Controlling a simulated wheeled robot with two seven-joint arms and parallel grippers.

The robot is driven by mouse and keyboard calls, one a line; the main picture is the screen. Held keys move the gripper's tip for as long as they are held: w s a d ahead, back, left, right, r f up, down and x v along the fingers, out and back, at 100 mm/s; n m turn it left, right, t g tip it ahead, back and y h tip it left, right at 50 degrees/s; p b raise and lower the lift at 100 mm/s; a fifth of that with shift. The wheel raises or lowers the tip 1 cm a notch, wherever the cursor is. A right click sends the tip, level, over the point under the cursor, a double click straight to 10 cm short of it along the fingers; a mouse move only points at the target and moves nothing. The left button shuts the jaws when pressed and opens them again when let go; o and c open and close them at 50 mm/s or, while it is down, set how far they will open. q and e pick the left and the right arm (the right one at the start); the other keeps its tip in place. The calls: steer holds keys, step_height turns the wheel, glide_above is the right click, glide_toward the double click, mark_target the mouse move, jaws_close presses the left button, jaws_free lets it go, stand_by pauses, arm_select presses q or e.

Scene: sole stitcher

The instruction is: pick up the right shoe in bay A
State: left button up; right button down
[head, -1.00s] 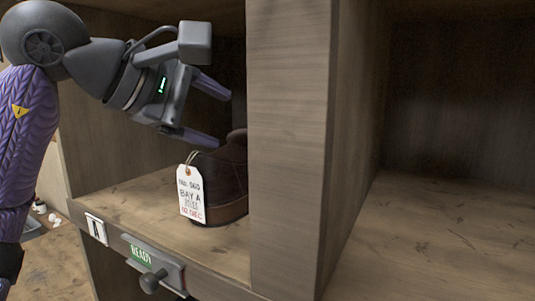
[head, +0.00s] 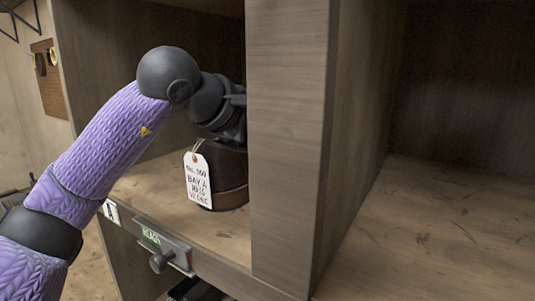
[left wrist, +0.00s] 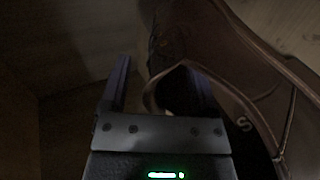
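The dark brown shoe (head: 226,172) stands in bay A against the central divider, with a white paper tag (head: 197,181) hanging at its near end. The divider hides the rest of it. My left gripper reaches into the bay over the shoe; its fingers are hidden in the head view. In the left wrist view, the left gripper (left wrist: 157,75) is open, its fingers apart. The brown shoe (left wrist: 228,60) fills the right side there. One finger is outside the shoe, and the other overlaps its opening. The picture is dark, and I cannot tell whether they touch the shoe. My right gripper is not in view.
The wooden divider (head: 289,130) stands close right of the shoe. The neighbouring bay (head: 430,225) is empty where visible. A green label and a knob (head: 160,262) sit on the front below bay A. The bay floor left of the shoe is clear.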

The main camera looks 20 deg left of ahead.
arm_select(q)
jaws_close()
stand_by(1.2)
